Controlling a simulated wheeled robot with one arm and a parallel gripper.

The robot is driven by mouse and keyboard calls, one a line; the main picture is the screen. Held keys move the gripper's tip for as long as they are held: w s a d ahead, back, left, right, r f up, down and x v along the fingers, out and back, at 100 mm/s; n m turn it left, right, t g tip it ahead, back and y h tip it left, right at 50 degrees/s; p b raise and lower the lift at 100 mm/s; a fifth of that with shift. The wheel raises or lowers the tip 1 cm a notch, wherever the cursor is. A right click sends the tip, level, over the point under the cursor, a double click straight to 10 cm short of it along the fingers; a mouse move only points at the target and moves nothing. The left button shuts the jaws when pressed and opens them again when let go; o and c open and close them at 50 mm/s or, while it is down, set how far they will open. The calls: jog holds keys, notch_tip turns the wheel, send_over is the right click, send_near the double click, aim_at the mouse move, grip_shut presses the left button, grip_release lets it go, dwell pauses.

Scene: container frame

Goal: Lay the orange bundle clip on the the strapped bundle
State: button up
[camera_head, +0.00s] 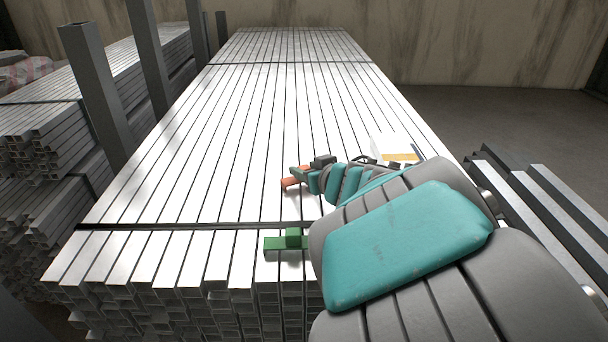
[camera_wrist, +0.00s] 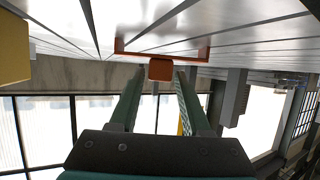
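The orange bundle clip (camera_head: 291,183) is at the strapped bundle (camera_head: 230,130) of long pale metal bars, right of its middle. In the wrist view, the clip (camera_wrist: 160,69) shows a block and a wide crossbar against the bars; I cannot tell whether it fully rests on them. My gripper (camera_head: 310,178) is low over the bundle at the clip. In the wrist view, the fingers of my gripper (camera_wrist: 160,80) point at the clip's block, with narrow gaps showing on both sides. My arm hides part of the bundle's right side.
A green clip (camera_head: 284,242) sits near the bundle's front end, by a dark strap (camera_head: 180,226). A white and yellow box (camera_head: 396,149) stands at the right beyond my arm. Upright posts (camera_head: 96,90) line the left side. The bundle's left and far top is clear.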

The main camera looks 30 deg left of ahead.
grip_shut()
jog(key=shift+r, duration=0.15)
dwell(0.4)
